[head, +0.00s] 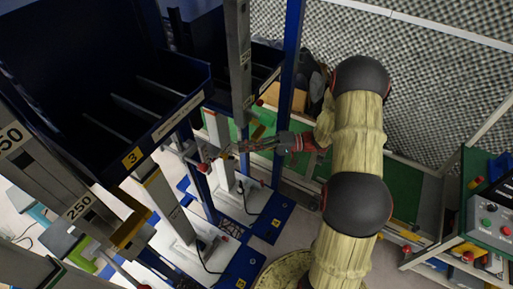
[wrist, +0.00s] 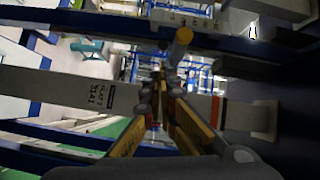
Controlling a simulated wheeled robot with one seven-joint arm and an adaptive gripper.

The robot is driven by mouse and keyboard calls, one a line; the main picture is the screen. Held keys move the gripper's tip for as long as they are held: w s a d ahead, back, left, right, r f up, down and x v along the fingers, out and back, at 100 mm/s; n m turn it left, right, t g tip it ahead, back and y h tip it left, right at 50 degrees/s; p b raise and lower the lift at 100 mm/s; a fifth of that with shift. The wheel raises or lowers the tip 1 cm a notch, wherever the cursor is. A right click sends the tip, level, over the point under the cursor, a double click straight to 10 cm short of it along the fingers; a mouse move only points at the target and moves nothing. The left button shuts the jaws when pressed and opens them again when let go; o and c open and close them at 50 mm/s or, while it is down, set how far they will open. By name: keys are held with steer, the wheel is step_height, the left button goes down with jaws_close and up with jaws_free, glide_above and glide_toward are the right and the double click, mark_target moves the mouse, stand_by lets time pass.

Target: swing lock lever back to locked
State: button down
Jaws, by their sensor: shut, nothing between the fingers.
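My gripper (head: 224,153) reaches left from my arm to the grey uprights of the blue rack in the head view. Its fingers are shut and empty; in the wrist view the fingertips (wrist: 162,82) meet near the middle. A small red knob (head: 203,167) sits just left of the fingertips in the head view; it may belong to the lock lever, but I cannot tell for sure. The lever's angle and any contact with my fingers are unclear.
Dark blue bins (head: 150,115) hang above and left of my gripper. A grey upright (head: 238,60) and a blue post (head: 291,50) stand close by. A green surface (head: 400,190) lies right, past my arm. A control box with buttons (head: 490,225) is far right.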

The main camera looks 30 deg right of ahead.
steer(key=x, duration=0.3)
steer(key=shift+a, duration=0.1)
stand_by(0.3)
steer(key=shift+s+a+m+t+h+b, duration=0.25)
steer(key=shift+s+m+t+h, duration=0.15)
steer(key=shift+s+m+t, duration=0.25)
steer(key=shift+s+a+m+t+h+b, duration=0.1)
steer(key=shift+s+m+t+h+b, duration=0.15)
steer(key=shift+s+m+t+h, duration=0.35)
steer(key=shift+s+a+m+t+h+b, duration=0.25)
steer(key=shift+s+m+t, duration=0.15)
steer(key=shift+t, duration=0.45)
steer(key=shift+d, duration=0.1)
